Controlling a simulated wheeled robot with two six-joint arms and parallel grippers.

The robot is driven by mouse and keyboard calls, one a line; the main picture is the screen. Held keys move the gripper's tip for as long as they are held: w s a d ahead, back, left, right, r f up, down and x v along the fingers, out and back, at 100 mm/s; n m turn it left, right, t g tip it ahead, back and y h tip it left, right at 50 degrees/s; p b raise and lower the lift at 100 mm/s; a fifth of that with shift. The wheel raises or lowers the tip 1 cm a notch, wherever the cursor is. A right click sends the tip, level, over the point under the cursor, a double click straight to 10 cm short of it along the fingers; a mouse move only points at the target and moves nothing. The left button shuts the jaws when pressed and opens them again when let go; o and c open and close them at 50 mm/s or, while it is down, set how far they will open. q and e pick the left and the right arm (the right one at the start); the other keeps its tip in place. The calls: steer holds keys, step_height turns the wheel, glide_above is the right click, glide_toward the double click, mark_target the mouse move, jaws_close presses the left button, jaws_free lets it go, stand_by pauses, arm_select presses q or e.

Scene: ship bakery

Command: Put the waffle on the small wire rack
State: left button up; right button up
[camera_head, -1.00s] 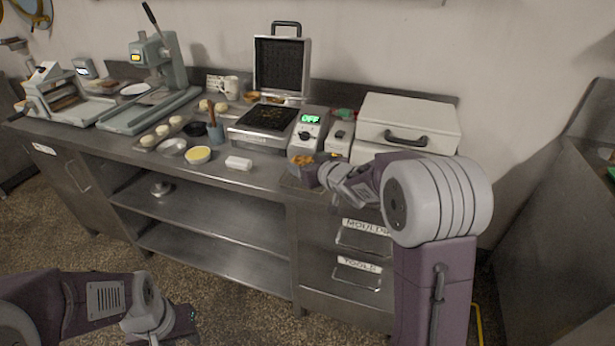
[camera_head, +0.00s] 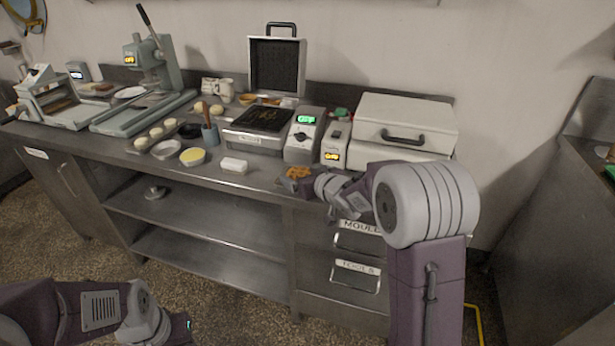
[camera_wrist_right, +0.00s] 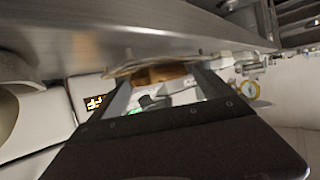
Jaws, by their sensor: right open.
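The golden-brown waffle (camera_head: 298,173) is near the counter's front edge, right of the white block, at the tip of my right gripper (camera_head: 311,184). In the right wrist view the waffle (camera_wrist_right: 160,74) shows as a brown piece beyond and between the spread fingers (camera_wrist_right: 165,95), beside a thin pale curved edge. My right gripper is open; whether a finger touches the waffle is unclear. I cannot make out the small wire rack, nor tell what lies directly under the waffle. My left gripper (camera_head: 184,325) is low at the bottom left, away from the counter; its jaws are unclear.
The waffle iron (camera_head: 262,119) stands open behind. A small box with orange digits (camera_head: 333,155) and a white lidded case (camera_head: 405,120) stand behind my right arm. A white block (camera_head: 234,165), yellow-filled bowl (camera_head: 192,156) and utensil pot (camera_head: 210,134) are to the left.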

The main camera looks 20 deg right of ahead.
steer(key=p+v, duration=0.2)
steer(key=v, duration=1)
steer(key=shift+r+p, duration=0.2)
steer(key=shift+p, duration=0.15)
steer(key=a+r+y+p, duration=0.1)
steer(key=a+r+p, duration=0.4)
steer(key=r+p, duration=0.25)
steer(key=s+f+m+g+h+p, duration=0.1)
steer(key=s+f+g, duration=0.3)
steer(key=s, duration=0.3)
steer(key=s+d+f+g+h+p, duration=0.1)
steer(key=s+f+g+p, duration=0.1)
steer(key=s+f+g, duration=0.2)
steer(key=s+d+f+m+g+h+p, duration=0.1)
steer(key=s+f+g, duration=0.3)
steer(key=s, duration=0.5)
steer(key=shift+s+d+m, duration=0.2)
steer(key=shift+s+m, duration=0.1)
